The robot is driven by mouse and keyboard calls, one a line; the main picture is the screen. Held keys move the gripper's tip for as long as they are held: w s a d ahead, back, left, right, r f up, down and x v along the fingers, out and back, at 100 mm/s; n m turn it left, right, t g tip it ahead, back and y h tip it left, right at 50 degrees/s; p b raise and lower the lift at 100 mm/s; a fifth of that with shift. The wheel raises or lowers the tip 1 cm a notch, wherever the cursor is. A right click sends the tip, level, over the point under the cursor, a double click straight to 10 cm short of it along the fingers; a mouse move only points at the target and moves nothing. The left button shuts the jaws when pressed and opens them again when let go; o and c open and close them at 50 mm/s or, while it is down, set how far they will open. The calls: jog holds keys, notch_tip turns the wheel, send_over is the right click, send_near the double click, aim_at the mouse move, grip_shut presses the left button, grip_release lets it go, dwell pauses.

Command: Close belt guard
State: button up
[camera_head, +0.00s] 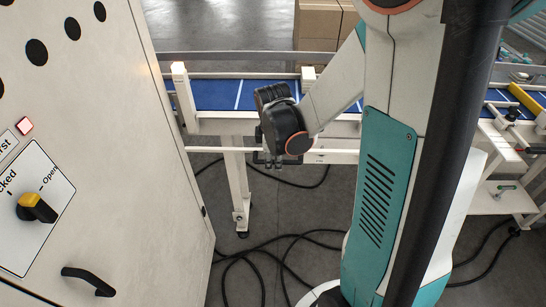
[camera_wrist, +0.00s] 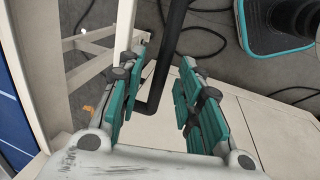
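My gripper (camera_wrist: 160,95) is open in the wrist view, with teal-padded fingers well apart. A black bent bar (camera_wrist: 165,70), which looks like a handle, passes between the fingers, nearer the left one; it does not look clamped. A pale panel (camera_wrist: 245,105) lies behind the right finger; I cannot tell whether it is the belt guard. In the head view my gripper (camera_head: 270,161) is small and partly hidden below my dark wrist, by the front rail of the conveyor (camera_head: 225,125). The guard cannot be clearly made out there.
A white cabinet (camera_head: 95,140) with a yellow-black switch (camera_head: 37,207) and black handle (camera_head: 88,281) fills the left. The conveyor's blue belt (camera_head: 218,95) runs behind my arm. Black cables (camera_head: 265,250) lie on the floor. Cardboard boxes (camera_head: 318,25) stand behind.

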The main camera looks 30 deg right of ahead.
grip_shut()
